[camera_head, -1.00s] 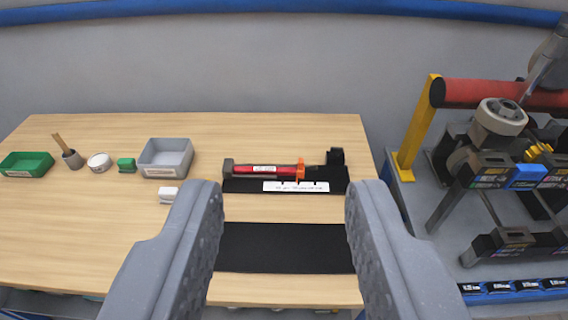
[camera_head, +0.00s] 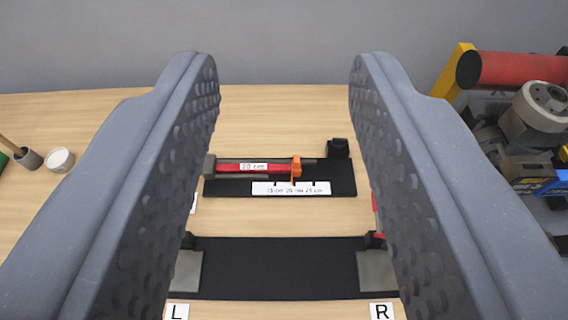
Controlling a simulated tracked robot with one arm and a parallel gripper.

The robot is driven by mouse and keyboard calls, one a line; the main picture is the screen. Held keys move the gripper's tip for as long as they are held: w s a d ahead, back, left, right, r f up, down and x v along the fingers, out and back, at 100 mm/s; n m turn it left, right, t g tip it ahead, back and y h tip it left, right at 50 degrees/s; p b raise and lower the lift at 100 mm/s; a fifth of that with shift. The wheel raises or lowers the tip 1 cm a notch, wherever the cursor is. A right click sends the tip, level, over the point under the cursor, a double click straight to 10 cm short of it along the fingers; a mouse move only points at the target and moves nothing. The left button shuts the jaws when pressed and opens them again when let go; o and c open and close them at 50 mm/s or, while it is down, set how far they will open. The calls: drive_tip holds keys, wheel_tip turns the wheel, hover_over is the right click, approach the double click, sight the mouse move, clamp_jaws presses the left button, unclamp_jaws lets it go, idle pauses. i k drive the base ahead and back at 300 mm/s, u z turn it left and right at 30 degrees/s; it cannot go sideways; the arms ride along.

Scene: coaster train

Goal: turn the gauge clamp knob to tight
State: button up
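The gauge is a red bar (camera_head: 230,168) marked "20 cm" on a black base (camera_head: 235,187) on the wooden table. An orange piece (camera_head: 296,168) sits across the bar's right end, above a white scale strip (camera_head: 275,189) marked in cm. A black block (camera_head: 339,148) stands at the base's right end; it may be the clamp knob, but I cannot tell its setting. My gripper (camera_head: 283,75) is open and empty. Its two grey fingers frame the gauge left and right in the picture, with no visible contact.
A long black mat (camera_head: 285,268) lies in front of the gauge, with grey pads at its ends and L and R labels. A white pot (camera_head: 60,160) and a brush cup (camera_head: 29,158) are left. A red roller (camera_head: 515,70) and machinery stand right of the table.

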sight(338, 142)
drive_tip(key=z, duration=0.35)
drive_tip(key=k, duration=1.3)
drive_tip(key=z, duration=0.45)
drive_tip(key=i, duration=1.95)
drive_tip(key=u, duration=0.8)
